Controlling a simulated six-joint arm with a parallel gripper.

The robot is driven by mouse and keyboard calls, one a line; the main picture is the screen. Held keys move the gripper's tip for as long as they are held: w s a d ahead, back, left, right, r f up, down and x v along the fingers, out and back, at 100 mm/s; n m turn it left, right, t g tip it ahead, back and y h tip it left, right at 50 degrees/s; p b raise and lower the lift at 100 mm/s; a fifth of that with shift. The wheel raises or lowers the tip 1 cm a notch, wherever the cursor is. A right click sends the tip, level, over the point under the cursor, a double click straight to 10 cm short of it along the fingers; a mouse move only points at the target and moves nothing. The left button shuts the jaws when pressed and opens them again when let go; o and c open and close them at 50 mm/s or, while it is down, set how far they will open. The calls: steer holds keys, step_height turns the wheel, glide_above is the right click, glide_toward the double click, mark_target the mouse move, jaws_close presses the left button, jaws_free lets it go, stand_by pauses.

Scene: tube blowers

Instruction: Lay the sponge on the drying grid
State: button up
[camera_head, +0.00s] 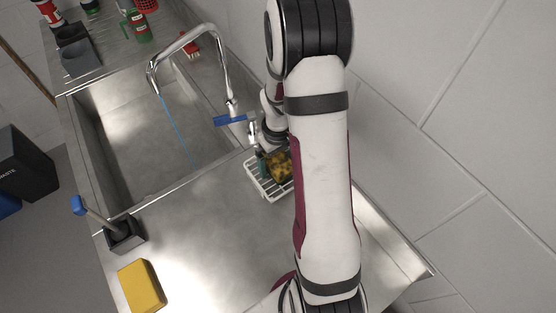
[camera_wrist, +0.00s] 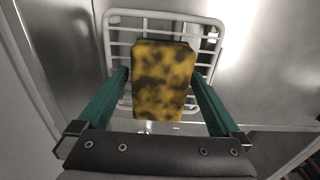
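A yellow sponge with black blotches (camera_wrist: 163,85) is over the white wire drying grid (camera_wrist: 208,22) in the wrist view. In the head view this sponge (camera_head: 283,167) shows within the outline of the grid (camera_head: 272,192), partly hidden by my arm. My gripper (camera_wrist: 160,73) is at the grid, with one teal finger on each side of the sponge. A thin gap shows between the left finger and the sponge. The right finger is very close to the sponge's edge, and contact there is unclear. The sponge looks laid flat on the grid.
A plain yellow block (camera_head: 142,285) lies on the counter's front left. A brush stands in a dark holder (camera_head: 124,235) beside it. The sink (camera_head: 150,140) and tap (camera_head: 190,45) are behind. The wall (camera_head: 450,150) is close on the right. The middle counter is clear.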

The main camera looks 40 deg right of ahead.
mark_target(278, 159)
step_height(278, 159, up, 11)
steer(key=shift+r, duration=0.15)
steer(key=s+a+r+m+y, duration=0.1)
steer(key=s+a+r, duration=0.3)
steer(key=s+a, duration=0.5)
steer(key=s+a+r+m, duration=0.3)
steer(key=s+a+m, duration=0.1)
steer(key=s+a, duration=0.5)
steer(key=shift+s+r+m+y, duration=0.3)
steer(key=shift+s+r+y, duration=0.05)
steer(key=shift+r+y, duration=0.05)
